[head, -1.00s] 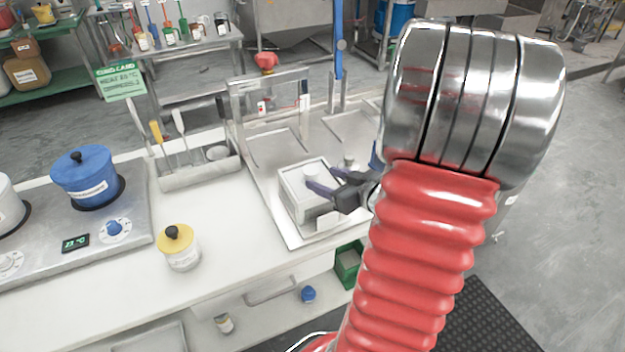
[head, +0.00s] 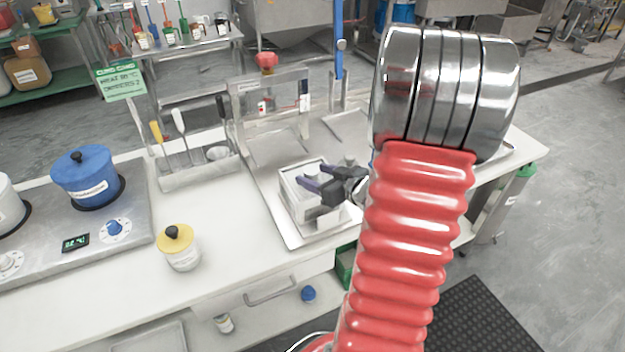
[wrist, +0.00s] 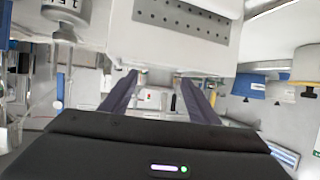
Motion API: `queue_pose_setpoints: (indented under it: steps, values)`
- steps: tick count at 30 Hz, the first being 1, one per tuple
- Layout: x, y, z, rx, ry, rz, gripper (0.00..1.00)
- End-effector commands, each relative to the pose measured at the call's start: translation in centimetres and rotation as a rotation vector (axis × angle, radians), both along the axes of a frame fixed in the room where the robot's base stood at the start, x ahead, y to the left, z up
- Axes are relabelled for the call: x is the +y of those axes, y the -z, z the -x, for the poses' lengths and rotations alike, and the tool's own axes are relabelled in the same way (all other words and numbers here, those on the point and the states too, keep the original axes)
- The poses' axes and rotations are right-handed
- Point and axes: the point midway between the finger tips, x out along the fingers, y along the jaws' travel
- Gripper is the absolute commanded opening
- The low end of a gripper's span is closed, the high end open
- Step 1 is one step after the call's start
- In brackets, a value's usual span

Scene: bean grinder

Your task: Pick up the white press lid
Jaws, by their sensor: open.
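The white press (head: 297,211), a box with a pale lid (head: 290,182) on top, stands on the metal tray. My gripper (head: 310,175) is open, with its two dark purple fingers over the lid, pointing left. The fingers hide much of the lid's top and its knob, so I cannot tell whether they touch it. In the wrist view my gripper (wrist: 158,76) shows its two fingers apart with nothing clearly held between them. A white body with a perforated grey panel (wrist: 185,20), probably the press, fills the top of that view.
A metal tray (head: 297,240) lies under the press. A utensil holder (head: 200,172) stands to the left, and a yellow-lidded jar (head: 180,249) at the front left. A blue pot (head: 86,180) sits on the stove. The counter between jar and tray is clear.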

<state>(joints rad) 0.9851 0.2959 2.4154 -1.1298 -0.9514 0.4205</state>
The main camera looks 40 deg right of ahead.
Motion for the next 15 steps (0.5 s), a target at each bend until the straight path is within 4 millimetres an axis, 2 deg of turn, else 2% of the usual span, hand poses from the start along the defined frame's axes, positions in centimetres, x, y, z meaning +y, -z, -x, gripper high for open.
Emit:
queue_pose_setpoints:
  steps: [2,15]
  values:
    - [0.0,0.0,0.01,0.0,0.0,0.0,0.54]
    - [0.01,0.0,0.01,0.0,0.0,0.0,0.23]
